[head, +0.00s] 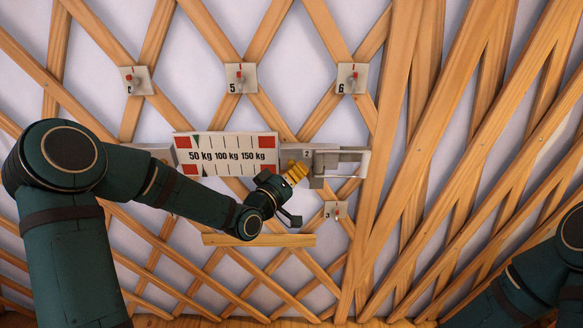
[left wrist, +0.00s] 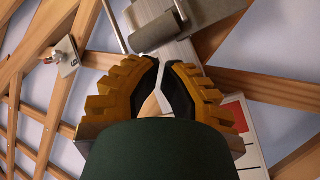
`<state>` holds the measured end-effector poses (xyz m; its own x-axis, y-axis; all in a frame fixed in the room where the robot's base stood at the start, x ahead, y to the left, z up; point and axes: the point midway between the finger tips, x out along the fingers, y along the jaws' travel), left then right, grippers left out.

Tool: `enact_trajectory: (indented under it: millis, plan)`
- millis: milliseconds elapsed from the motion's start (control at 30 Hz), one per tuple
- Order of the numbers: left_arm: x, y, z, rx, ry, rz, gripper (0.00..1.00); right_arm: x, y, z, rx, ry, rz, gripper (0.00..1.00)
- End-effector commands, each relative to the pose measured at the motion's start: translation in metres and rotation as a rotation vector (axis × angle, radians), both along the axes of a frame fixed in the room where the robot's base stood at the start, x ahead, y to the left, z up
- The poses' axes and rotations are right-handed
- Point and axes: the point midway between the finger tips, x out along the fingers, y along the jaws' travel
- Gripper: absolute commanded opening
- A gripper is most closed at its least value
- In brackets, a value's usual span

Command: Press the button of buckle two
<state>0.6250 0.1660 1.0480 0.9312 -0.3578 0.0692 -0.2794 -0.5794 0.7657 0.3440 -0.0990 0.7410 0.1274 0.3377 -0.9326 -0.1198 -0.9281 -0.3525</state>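The buckle marked 2 (head: 340,165) is a grey metal bracket with an open frame, fixed to the lattice wall right of the scale board. In the head view my left gripper (head: 296,172) has its yellow fingers at the buckle's left end, beside its label plate (head: 307,154). I cannot tell whether they touch it. In the left wrist view the fingertips (left wrist: 164,66) are close together with a narrow light gap, below a grey cylinder-like metal part (left wrist: 158,30). A distinct button cannot be made out. My right gripper is out of view; only part of that arm shows lower right.
The white board with 50, 100 and 150 kg marks (head: 226,153) lies just left of the buckle. Small plates 5 (head: 241,78), 6 (head: 352,79) and 3 (head: 335,211) hang on the wooden lattice. A wooden bar (head: 259,240) runs below. Thick slanting beams stand at right.

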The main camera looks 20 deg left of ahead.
Motion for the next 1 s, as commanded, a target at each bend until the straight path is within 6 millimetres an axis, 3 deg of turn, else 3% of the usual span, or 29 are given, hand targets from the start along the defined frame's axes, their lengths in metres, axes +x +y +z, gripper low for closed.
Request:
enact_trajectory:
  millis: [467,1000]
  plan:
    - [-0.008,-0.002,0.0,-0.001,0.001,-0.001,0.0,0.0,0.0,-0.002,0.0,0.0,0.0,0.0]
    - [-0.05,-0.015,-0.001,-0.001,0.001,-0.001,0.0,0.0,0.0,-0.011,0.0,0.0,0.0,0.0]
